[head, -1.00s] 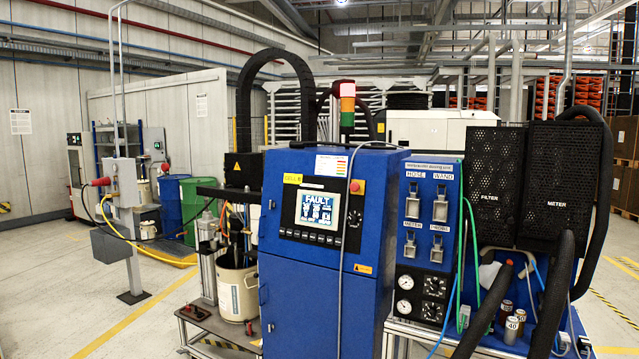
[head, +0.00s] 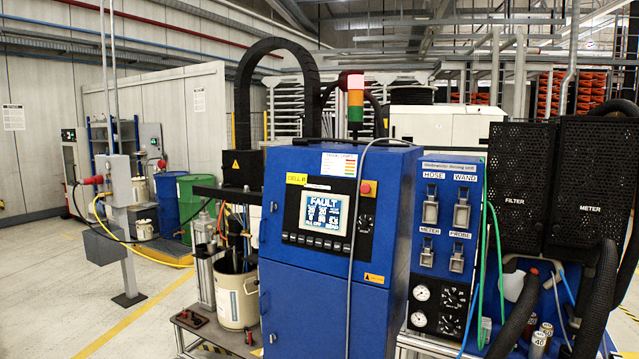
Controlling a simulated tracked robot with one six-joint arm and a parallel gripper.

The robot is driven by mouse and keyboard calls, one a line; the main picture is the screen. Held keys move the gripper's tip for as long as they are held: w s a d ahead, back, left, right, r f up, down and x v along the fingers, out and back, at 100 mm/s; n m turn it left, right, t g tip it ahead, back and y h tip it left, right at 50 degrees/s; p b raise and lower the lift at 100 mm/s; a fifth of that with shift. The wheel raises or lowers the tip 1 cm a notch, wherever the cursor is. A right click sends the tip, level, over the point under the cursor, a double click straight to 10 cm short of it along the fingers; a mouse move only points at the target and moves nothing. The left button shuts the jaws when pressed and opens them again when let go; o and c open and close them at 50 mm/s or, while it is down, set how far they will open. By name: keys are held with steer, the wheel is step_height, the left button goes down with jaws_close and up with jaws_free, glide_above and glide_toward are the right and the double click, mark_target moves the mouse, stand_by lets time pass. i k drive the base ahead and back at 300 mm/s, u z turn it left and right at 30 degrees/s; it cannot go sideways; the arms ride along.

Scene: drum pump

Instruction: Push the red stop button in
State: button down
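The red stop button (head: 366,187) is a small round button on the upper right front of the blue control cabinet (head: 320,310), to the right of the screen. I cannot tell from here whether it is in or out. The screen (head: 323,214) reads FAULT. A grey cable hangs down the cabinet front, just left of the button, and leaves the button uncovered. My gripper is not in view.
A blue panel (head: 447,235) with latches and gauges is at the right. Thick black hoses (head: 590,300) hang at the lower right. A cart with a bucket (head: 236,296) stands left; open floor (head: 60,300) lies beyond.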

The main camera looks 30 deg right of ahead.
mark_target(365, 189)
steer(key=u, duration=0.25)
steer(key=i, duration=1.5)
steer(key=z, duration=0.8)
steer(key=i, duration=0.85)
steer(key=z, duration=0.55)
